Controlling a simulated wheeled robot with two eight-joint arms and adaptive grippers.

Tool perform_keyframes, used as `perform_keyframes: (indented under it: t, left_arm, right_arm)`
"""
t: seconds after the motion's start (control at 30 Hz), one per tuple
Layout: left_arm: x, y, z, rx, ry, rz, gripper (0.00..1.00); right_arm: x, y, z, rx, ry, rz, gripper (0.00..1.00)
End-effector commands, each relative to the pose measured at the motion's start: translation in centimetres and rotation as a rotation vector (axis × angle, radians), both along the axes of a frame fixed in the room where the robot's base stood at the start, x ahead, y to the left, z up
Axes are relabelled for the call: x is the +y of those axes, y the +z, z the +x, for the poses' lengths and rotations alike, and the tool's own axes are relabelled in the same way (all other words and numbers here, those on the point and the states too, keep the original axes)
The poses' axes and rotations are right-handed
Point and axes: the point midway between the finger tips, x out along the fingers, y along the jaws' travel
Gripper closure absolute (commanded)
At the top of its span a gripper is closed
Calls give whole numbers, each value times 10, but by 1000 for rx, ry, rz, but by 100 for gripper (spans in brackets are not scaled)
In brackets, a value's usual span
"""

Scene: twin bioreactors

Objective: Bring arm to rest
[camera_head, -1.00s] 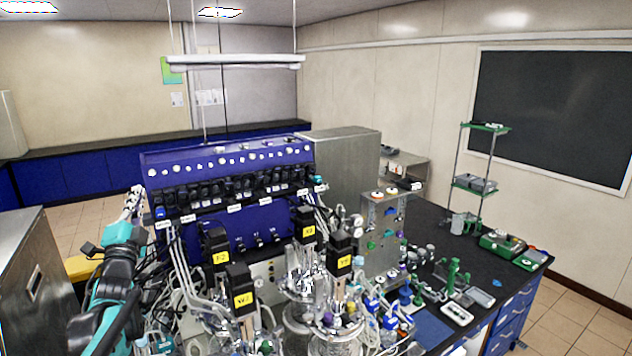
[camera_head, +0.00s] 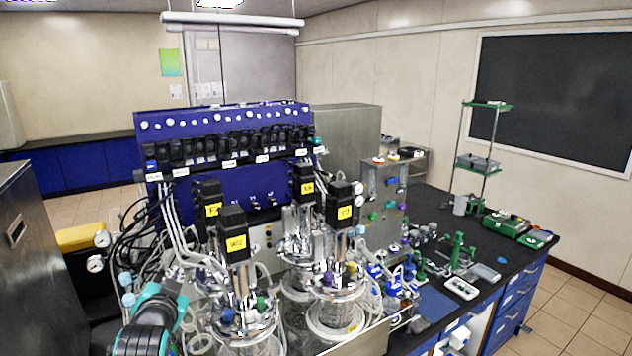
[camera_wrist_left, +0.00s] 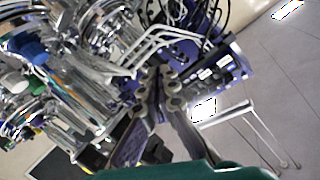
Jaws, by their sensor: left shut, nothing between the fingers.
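My left arm (camera_head: 152,318), teal and black, comes in at the bottom left of the head view, in front of the bioreactors. Its fingers are hard to pick out there among shiny tubing. In the left wrist view my left gripper (camera_wrist_left: 163,85) has its fingertips together with nothing between them. Glass and steel bioreactor vessels (camera_wrist_left: 65,85) fill the left of that view. In the head view the vessels (camera_head: 335,310) carry black motors with yellow labels (camera_head: 235,243). My right gripper is not in view.
A blue control unit (camera_head: 225,190) with knobs and black pumps stands behind the vessels. Tubes and gauges (camera_head: 97,252) crowd the left. A dark bench (camera_head: 430,260) at right holds small labware and a green-shelved rack (camera_head: 480,165). Open floor (camera_head: 590,310) shows at far right.

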Motion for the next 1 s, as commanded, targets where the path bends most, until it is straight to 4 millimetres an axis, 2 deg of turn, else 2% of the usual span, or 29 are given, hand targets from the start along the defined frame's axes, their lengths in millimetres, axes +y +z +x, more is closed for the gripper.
perform_keyframes:
  t: [0.03, 0.2, 0.3, 0.4, 0.5, 0.6, 0.7, 1.0]
  left_arm:
    - [-16, -49, -20, 53, -2, -65, 100]
    - [-59, -161, -85, 242, 15, -277, 100]
    - [-83, -225, -126, 355, 33, -386, 100]
    - [-102, -281, -165, 460, 53, -474, 100]
    - [-117, -322, -197, 544, 73, -537, 100]
    - [-126, -347, -218, 602, 88, -577, 100]
    - [-130, -358, -229, 631, 97, -596, 100]
    - [-131, -359, -232, 639, 100, -600, 100]
  right_arm:
    - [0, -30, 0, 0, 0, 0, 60]
    - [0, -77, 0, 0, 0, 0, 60]
    - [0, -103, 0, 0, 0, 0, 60]
    - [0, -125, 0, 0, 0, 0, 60]
    - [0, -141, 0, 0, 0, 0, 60]
    - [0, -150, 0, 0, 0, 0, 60]
    - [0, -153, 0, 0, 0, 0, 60]
    - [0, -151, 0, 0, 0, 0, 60]
